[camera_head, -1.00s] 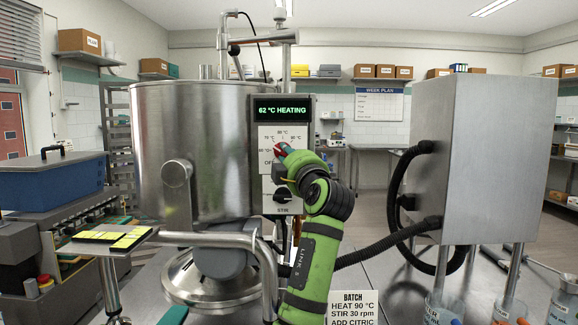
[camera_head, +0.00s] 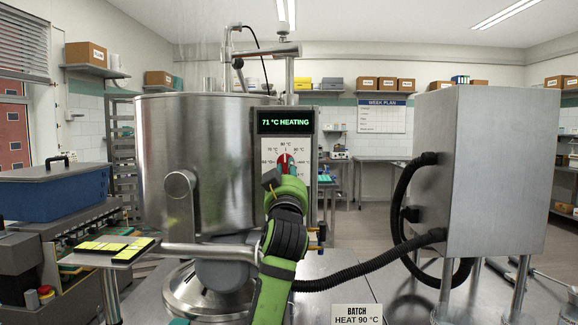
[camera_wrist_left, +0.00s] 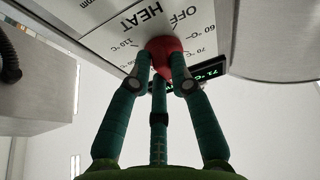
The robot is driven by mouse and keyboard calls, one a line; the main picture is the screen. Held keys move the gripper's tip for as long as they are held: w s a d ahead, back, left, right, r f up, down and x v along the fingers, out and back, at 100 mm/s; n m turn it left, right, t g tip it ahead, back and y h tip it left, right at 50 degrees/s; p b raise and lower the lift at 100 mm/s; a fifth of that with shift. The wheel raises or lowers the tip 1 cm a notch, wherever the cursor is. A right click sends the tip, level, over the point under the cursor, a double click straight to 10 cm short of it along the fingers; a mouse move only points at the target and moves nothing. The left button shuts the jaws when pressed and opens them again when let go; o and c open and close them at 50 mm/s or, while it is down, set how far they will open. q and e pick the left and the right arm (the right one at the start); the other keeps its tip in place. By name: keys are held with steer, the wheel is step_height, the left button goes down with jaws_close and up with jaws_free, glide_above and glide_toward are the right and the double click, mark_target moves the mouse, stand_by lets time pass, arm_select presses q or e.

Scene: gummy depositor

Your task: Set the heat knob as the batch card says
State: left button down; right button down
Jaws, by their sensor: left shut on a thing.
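The red heat knob (camera_head: 284,161) sits on the white dial plate of the control panel, and it also shows in the wrist view (camera_wrist_left: 164,47). My left gripper (camera_head: 284,172) is shut on the knob, with its teal fingers around it in the wrist view (camera_wrist_left: 163,70). Marks from 70 to 90 °C show around the knob; its exact pointer direction is hard to tell. The display (camera_head: 286,122) reads "71 °C HEATING". The batch card (camera_head: 357,314) reads "HEAT 90 °C"; its lower lines are cut off. My right gripper is out of view.
A large steel kettle (camera_head: 200,150) stands left of the panel. A steel cabinet (camera_head: 490,170) with black hoses (camera_head: 365,265) stands at the right. A small stand with a yellow-and-black mould (camera_head: 112,246) is at the left.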

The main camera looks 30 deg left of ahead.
arm_select(q)
steer(key=m+h+p, duration=0.1)
steer(key=m+p, duration=0.1)
steer(key=m, duration=0.1)
steer(key=m+h+p, duration=0.2)
steer(key=m, duration=0.1)
steer(key=a+m+t+h+p, duration=0.1)
steer(key=m+p, duration=0.1)
steer(key=m, duration=0.1)
steer(key=shift+s+r+h, duration=0.15)
steer(key=shift+s+h, duration=0.1)
steer(key=shift+h, duration=0.05)
steer(key=shift+s+m+h+p, duration=0.1)
steer(key=shift+m+h+p, duration=0.9)
steer(key=shift+m+p, duration=0.95)
steer(key=c, duration=1.1)
jaws_free()
steer(key=shift+a, duration=0.1)
steer(key=shift+f, duration=0.2)
steer(key=v, duration=1.2)
